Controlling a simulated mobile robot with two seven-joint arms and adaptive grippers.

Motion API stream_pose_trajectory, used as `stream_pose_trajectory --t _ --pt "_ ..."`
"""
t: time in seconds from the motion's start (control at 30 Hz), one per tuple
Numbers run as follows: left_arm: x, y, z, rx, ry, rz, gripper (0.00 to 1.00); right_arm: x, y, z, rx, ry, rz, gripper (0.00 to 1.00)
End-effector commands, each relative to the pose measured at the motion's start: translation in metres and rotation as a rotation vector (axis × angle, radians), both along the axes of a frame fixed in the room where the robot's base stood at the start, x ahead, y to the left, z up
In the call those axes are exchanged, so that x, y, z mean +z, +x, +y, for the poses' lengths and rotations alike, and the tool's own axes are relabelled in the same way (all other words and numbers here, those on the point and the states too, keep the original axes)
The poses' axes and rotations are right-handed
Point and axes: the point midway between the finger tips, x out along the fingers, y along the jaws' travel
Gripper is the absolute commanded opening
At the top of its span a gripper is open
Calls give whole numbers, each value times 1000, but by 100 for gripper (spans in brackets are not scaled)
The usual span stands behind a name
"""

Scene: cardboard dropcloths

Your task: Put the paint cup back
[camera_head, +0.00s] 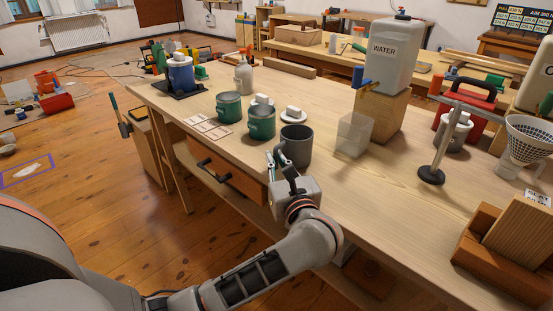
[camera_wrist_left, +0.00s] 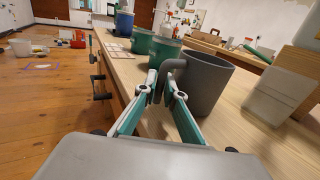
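A dark grey cup (camera_head: 296,147) with a handle is upright near the workbench's front edge; I take it as the paint cup. My left gripper (camera_head: 279,158) reaches it from the front. In the left wrist view, the cup (camera_wrist_left: 207,84) fills the middle right, and its handle is between the two close-set fingertips (camera_wrist_left: 164,80), which look shut on it. Whether the cup's base touches the bench is hard to tell. Two green cups (camera_head: 229,106) (camera_head: 261,122) stand just behind and left. My right gripper is out of view.
A translucent container (camera_head: 354,134) stands right of the cup, below the water tank (camera_head: 385,58) on its wooden block. A small white dish (camera_head: 293,117) is behind the cup. White-framed cards (camera_head: 207,128) lie left. Bare bench (camera_head: 370,190) extends to the right.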

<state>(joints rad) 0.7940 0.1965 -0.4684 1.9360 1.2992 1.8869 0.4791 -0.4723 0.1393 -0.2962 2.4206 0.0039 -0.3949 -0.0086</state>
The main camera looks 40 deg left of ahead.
Motion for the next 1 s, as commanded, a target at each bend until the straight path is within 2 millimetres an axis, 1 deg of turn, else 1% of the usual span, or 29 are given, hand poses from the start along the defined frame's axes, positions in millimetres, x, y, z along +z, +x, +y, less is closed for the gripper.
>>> stream_pose_trajectory --t 0.33,0.47,0.63,0.8,0.9,1.0 --pt "1 0 0 0 -1 1 24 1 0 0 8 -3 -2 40" --pt "6 -1 -2 0 -3 -2 24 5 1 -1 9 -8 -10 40" --pt "6 -15 -24 -3 -6 0 24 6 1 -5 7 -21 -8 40" --pt "5 -36 -54 -2 -6 0 24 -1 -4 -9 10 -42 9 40" --pt "5 -47 -70 -2 -4 0 24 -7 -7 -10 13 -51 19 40" --pt "5 -56 -83 -1 -4 0 24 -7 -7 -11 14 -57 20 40"
